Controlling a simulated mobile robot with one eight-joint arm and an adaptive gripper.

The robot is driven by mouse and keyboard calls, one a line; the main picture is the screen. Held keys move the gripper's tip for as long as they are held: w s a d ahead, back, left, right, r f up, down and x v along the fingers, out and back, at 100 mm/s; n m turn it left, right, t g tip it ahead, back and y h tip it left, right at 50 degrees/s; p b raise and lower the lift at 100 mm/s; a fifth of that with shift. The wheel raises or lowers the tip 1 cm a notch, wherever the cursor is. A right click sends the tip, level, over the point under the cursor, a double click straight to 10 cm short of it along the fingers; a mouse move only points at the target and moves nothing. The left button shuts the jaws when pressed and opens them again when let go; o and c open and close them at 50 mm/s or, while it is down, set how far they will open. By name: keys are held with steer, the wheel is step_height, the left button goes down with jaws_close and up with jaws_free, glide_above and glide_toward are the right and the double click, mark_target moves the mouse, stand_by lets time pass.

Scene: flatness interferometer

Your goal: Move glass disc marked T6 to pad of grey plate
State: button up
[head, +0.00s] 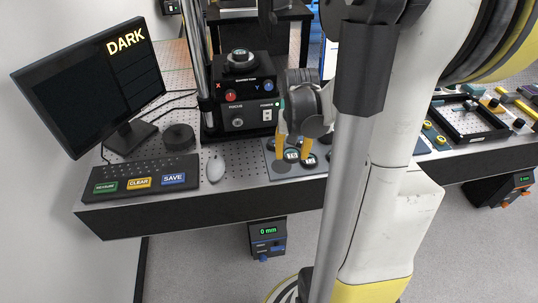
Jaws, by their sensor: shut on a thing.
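My gripper (292,155) has two yellow fingers pointing down over a grey plate (270,175) near the front edge of the table. The fingers are closed on a dark-rimmed glass disc (291,155) with a small pale label, probably the one marked T6; the print is too small to read surely. I cannot tell whether it touches the plate. Another labelled disc (310,160) lies on the plate just right of the fingers. An empty-looking dark round pad (282,167) shows in front of the fingers. My arm hides the plate's right side.
A black instrument (238,100) with a disc on its top stands behind left. A mouse (215,168), a dark round puck (179,137), a keyboard (140,177) and a monitor (95,85) reading DARK are at left. A black tray (468,122) is at right.

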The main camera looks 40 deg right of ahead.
mark_target(281, 166)
steer(key=w+f, duration=0.2)
steer(key=w, duration=0.1)
steer(key=shift+a+b, duration=0.3)
steer(key=shift+a, duration=0.1)
steer(key=shift+f+b, duration=0.9)
steer(key=shift+f, duration=1.05)
steer(key=shift+f, duration=0.15)
steer(key=o, duration=1.1)
steer(key=shift+o, duration=0.2)
